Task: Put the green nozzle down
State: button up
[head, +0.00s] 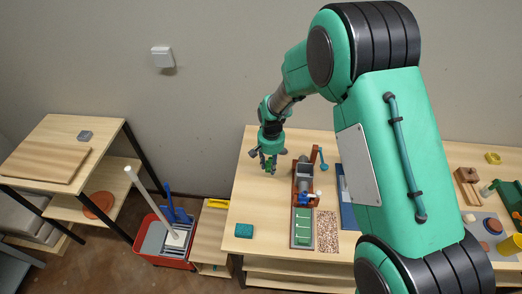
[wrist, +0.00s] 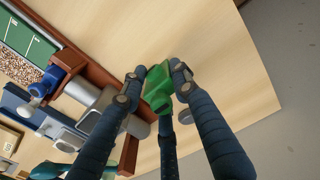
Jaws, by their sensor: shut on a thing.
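The green nozzle (wrist: 158,88) is held between the fingertips of my gripper (wrist: 160,82) in the wrist view. Bare light wood shows beyond it, and I cannot tell whether the nozzle touches the surface. In the head view my gripper (head: 268,163) is over the left part of the wooden table (head: 251,188), left of a brown-framed device with a grey cylinder. The nozzle is too small there to make out clearly.
The brown-framed device (head: 303,178) stands close to the right of my gripper. In front of it are a green-slotted tray (head: 303,228) and a speckled panel (head: 327,230). The tabletop around my gripper's left is clear.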

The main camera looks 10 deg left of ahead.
jog(key=shift+w+f, duration=0.1)
jog(key=shift+w, duration=0.15)
jog(key=shift+w+a, duration=0.1)
jog(key=w+a, duration=0.1)
jog(key=w, duration=0.4)
jog(key=w+a+f, duration=0.1)
jog(key=w+a, duration=0.1)
jog(key=w, duration=0.3)
jog(key=w+a, duration=0.2)
jog(key=w, duration=0.2)
jog(key=shift+w+a+f, duration=0.25)
jog(key=shift+w, duration=0.15)
jog(key=shift+f, duration=1.75)
jog(key=shift+f, duration=0.15)
jog(key=o, duration=1.1)
jog(key=shift+o, duration=0.2)
